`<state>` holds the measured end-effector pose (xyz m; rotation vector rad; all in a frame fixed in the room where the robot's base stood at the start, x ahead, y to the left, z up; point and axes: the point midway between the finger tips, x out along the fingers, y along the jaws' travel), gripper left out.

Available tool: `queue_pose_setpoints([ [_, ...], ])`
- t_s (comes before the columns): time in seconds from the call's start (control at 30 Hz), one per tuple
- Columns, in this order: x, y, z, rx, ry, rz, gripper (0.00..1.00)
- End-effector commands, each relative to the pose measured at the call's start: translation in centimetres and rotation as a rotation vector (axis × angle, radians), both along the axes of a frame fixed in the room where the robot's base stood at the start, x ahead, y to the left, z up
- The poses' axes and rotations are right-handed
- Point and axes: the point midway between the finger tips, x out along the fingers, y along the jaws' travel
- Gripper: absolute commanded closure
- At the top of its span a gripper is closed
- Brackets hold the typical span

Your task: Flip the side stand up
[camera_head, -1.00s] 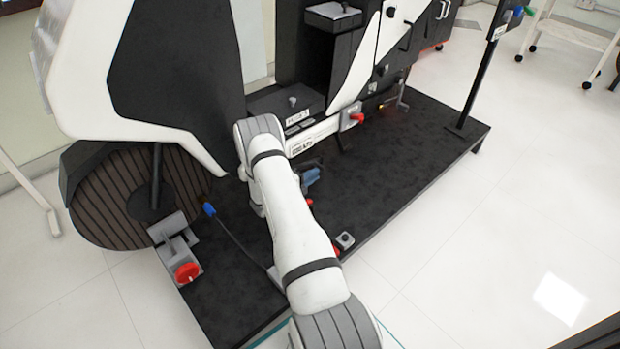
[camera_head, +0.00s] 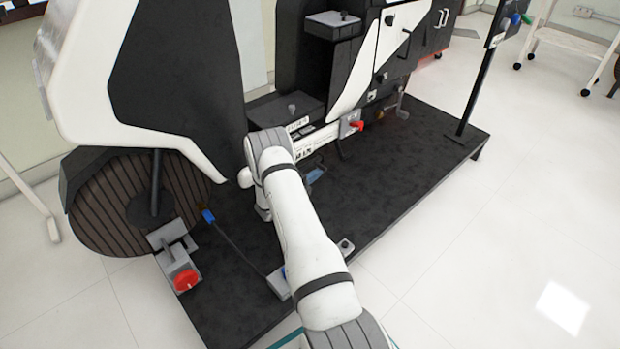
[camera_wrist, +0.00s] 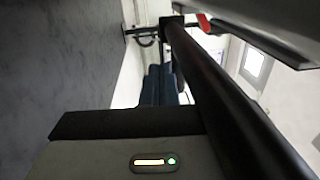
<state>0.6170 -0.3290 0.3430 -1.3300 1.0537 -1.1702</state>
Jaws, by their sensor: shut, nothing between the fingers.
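A thin dark leg (camera_head: 342,150), which looks like the side stand, hangs under the white and black vehicle body, just below a red knob (camera_head: 356,126). My gripper (camera_head: 316,176) is mostly hidden behind my white arm; only its bluish tip shows, low beside the body and left of the leg. In the wrist view my dark blue fingers (camera_wrist: 160,85) are together and hold nothing. A long black bar (camera_wrist: 222,88) runs close along their right side; I cannot tell whether it is the stand or whether they touch.
The rig stands on a black platform (camera_head: 420,150). A lever with a blue tip (camera_head: 208,216) and a clamp with a red knob (camera_head: 186,280) are at the left. A black post (camera_head: 475,85) rises at the platform's right end.

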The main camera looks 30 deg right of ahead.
Motion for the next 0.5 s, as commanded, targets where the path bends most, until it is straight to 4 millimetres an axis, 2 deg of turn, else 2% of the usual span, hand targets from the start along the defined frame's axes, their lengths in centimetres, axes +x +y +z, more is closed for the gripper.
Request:
queue_pose_setpoints([
  [0.07,-0.1,0.6,0.1,-0.002,0.001,-0.003,1.0],
  [0.4,-0.9,6.9,-1.0,-0.008,0.026,-0.003,1.0],
  [0.5,-1.1,8.0,-1.3,-0.01,0.029,-0.005,1.0],
])
